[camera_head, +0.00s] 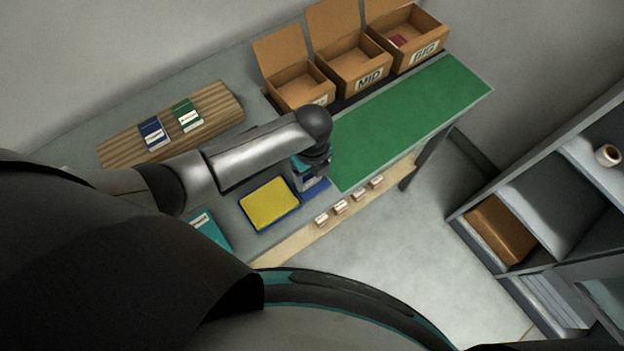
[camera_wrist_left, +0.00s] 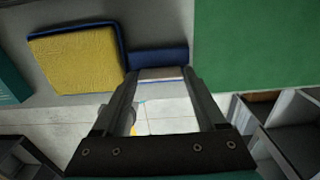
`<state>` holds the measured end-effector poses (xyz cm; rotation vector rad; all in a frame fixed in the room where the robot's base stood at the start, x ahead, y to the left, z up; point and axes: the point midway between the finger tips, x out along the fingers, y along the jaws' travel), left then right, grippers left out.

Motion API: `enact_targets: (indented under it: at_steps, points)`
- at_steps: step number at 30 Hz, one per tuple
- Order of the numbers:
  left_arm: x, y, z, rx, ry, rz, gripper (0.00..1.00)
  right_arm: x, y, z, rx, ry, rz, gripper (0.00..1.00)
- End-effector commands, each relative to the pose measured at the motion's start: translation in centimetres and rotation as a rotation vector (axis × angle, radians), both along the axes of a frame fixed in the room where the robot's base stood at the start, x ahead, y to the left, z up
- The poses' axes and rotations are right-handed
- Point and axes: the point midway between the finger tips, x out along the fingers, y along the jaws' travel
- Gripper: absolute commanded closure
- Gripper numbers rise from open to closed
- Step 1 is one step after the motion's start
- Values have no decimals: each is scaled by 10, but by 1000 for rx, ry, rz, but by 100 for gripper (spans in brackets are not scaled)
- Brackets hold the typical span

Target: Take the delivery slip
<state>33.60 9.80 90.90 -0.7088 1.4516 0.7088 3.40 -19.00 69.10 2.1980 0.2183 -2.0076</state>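A flat whitish piece with a blue edge (camera_wrist_left: 160,74), which may be the delivery slip, shows between the fingertips of my left gripper (camera_wrist_left: 160,80) in the left wrist view. It lies against a dark blue flat holder (camera_wrist_left: 158,56) at the table's front edge. The fingers are spread apart on either side of it; contact is not clear. In the head view the left gripper (camera_head: 311,180) points down over the blue holder (camera_head: 316,189), and my arm hides part of this spot. My right gripper is not in view.
A yellow pad on a blue tray (camera_head: 270,203) and a teal box (camera_head: 211,232) lie nearby. A green mat (camera_head: 410,115) covers the table's right. Several small cards line the front ledge (camera_head: 341,207). Open cartons (camera_head: 350,67) stand behind. A slatted rack (camera_head: 215,105) holds two packs.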

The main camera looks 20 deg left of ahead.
Motion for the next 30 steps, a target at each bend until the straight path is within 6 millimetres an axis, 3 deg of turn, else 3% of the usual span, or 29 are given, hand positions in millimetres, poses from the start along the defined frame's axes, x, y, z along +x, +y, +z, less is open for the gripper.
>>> enact_targets:
  at_steps: [2,14,23,30]
  points:
    - [0,0,0,0,0,0,37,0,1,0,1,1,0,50]
    - [0,0,0,1,-1,0,82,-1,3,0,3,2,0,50]
    - [0,0,2,1,-1,0,83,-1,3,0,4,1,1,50]
    - [1,1,21,2,-3,1,83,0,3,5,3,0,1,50]
